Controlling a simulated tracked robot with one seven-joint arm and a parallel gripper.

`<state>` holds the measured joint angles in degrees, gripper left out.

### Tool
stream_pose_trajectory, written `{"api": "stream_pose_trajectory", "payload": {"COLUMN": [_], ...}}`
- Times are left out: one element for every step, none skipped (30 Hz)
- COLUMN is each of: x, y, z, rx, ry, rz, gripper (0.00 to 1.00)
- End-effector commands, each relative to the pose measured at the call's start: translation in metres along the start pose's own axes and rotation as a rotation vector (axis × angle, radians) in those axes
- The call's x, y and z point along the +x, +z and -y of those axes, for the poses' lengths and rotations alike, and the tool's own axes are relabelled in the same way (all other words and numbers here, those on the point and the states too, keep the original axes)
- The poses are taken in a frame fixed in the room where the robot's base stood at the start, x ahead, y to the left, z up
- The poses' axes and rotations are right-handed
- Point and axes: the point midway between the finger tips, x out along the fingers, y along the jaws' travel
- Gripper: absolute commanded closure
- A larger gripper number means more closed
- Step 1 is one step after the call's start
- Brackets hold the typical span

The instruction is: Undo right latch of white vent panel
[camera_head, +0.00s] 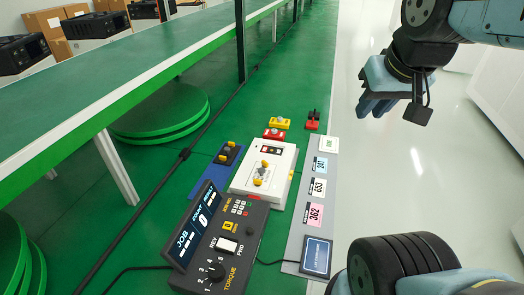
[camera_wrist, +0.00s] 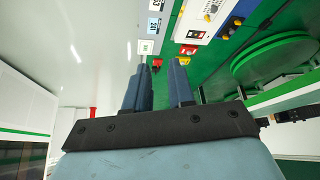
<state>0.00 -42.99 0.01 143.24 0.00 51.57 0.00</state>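The white panel (camera_head: 244,184) lies on the green line in the head view, with a dark window near its far end and yellow knobs on a grey plate (camera_head: 263,176) in its middle. A small yellow piece (camera_head: 291,174) sits at its right edge; I cannot tell if it is the right latch. In the wrist view part of the white panel (camera_wrist: 192,22) shows at the top. My gripper (camera_head: 374,100) is up to the right of the panel, over the floor and well apart from it. In the wrist view its two fingers (camera_wrist: 159,88) stand apart with nothing between them.
A dark torque control box (camera_head: 223,243) stands in front of the panel. A grey strip with cards (camera_head: 298,214) lies to its right. Yellow (camera_head: 280,123) and red pieces (camera_head: 312,122) lie beyond it. A green-topped conveyor (camera_head: 110,62) runs along the left. The white floor at right is open.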

Motion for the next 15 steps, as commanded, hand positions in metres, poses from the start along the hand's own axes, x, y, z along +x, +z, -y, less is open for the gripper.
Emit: {"api": "stream_pose_trajectory", "payload": {"x": [0.000, 0.000, 0.001, 0.001, 0.002, 0.004, 0.005, 0.007, 0.011, 0.013, 0.017, 0.021, 0.025, 0.028, 0.033], "y": [0.000, 0.000, -0.002, -0.003, -0.004, -0.006, -0.009, -0.011, -0.016, -0.019, -0.023, -0.028, -0.032, -0.036, -0.041], "z": [0.000, 0.000, 0.000, 0.001, 0.001, 0.002, 0.003, 0.004, -0.003, -0.006, -0.006, -0.004, -0.002, 0.000, 0.004], "rx": [0.000, 0.000, -0.002, -0.004, -0.007, -0.013, -0.019, -0.027, -0.041, -0.052, -0.062, -0.077, -0.089, -0.100, -0.117], "ry": [0.000, 0.000, 0.002, 0.003, 0.006, 0.010, 0.014, 0.019, 0.025, 0.030, 0.037, 0.045, 0.051, 0.057, 0.064], "rz": [0.000, 0.001, 0.003, 0.005, 0.008, 0.014, 0.020, 0.027, 0.038, 0.047, 0.056, 0.069, 0.079, 0.089, 0.101], "gripper": [0.77, 0.77, 0.77, 0.77, 0.77, 0.77, 0.77, 0.77, 0.77, 0.77, 0.77, 0.77, 0.77, 0.77, 0.77]}}
